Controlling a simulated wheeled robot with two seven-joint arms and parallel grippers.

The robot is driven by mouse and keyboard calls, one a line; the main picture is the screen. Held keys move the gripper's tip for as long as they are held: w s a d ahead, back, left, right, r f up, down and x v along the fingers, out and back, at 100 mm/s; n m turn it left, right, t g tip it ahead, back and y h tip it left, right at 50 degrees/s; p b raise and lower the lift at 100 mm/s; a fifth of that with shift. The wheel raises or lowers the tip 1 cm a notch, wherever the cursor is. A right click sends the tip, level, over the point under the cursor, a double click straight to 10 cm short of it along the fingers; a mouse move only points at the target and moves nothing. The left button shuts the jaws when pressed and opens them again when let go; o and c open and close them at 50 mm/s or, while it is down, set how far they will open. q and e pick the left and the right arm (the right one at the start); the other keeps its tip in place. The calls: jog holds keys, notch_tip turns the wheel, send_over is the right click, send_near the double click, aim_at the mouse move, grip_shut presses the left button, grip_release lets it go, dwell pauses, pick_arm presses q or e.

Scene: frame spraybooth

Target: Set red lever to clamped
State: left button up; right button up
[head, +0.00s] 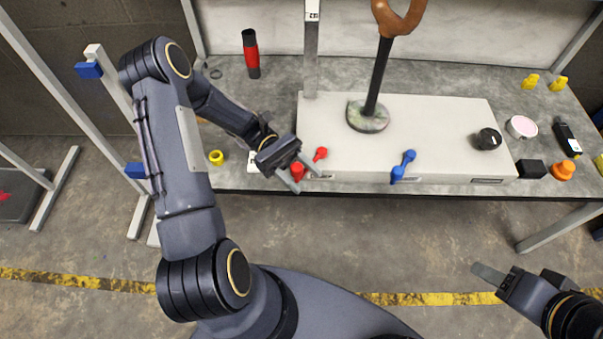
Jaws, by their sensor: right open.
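The red lever (320,154) is at the front left edge of the pale fixture box (430,125). Its red knob end points up and right, and its red base shows between my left fingers. My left gripper (306,181) reaches in from the left, its two fingers apart on either side of the lever's lower part. I cannot tell whether they touch it. Part of the lever is hidden by the gripper. My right gripper (490,275) is open and empty, low at the right over the floor, far from the lever.
A blue lever (403,166) sits on the same front edge, right of the red one. A dark post with an orange-brown ring (398,18) stands on the box. A black-red bottle (251,55), a yellow knob (216,157) and a black knob (487,139) are around.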

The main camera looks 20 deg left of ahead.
pick_arm(q)
jog(key=v, duration=0.7)
jog(key=shift+w+a, duration=0.15)
jog(key=shift+a, duration=0.2)
